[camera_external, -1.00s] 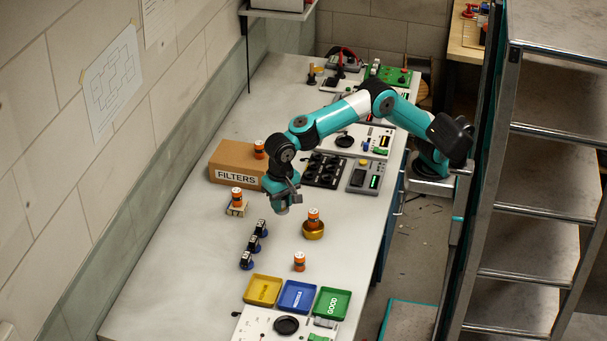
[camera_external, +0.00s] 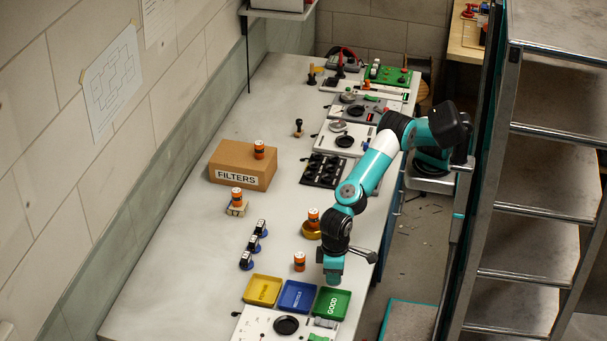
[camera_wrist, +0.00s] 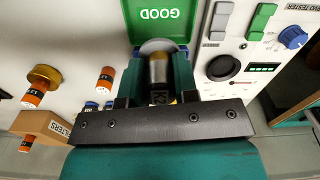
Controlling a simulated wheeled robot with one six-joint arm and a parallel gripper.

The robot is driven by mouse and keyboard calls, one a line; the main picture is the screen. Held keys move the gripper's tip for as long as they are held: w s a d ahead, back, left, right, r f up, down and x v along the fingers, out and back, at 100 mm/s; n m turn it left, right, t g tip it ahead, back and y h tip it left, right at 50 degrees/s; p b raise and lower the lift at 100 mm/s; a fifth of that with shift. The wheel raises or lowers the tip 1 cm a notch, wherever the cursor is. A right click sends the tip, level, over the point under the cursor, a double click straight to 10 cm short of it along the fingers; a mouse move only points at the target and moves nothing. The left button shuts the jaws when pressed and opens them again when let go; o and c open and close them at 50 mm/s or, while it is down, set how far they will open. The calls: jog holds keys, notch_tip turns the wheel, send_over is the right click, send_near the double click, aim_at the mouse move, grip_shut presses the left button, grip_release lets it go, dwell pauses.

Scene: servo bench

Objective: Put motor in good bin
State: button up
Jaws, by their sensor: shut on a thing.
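A silver and dark cylindrical motor (camera_wrist: 158,72) stands between the two teal fingers of my gripper (camera_wrist: 160,80) in the wrist view. My gripper (camera_external: 333,282) is shut on it. In the external view the gripper points down at the back edge of the green bin marked GOOD (camera_external: 347,304), and I cannot make out the motor there. The green bin also shows in the wrist view (camera_wrist: 133,18), just beyond the fingertips. I cannot tell how high the motor is above the bin.
A blue bin (camera_external: 297,309) and a yellow bin (camera_external: 263,303) stand left of the green one. An orange canister (camera_external: 299,262) stands close behind the bins. A panel with a black round socket (camera_external: 287,325) lies in front. A FILTERS box (camera_external: 235,177) stands farther back.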

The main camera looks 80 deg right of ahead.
aim_at(332, 306)
notch_tip(332, 306, down, 10)
jog(key=shift+f+p, duration=0.1)
jog(key=shift+p, duration=0.4)
jog(key=o, duration=0.9)
jog(key=shift+o, duration=0.2)
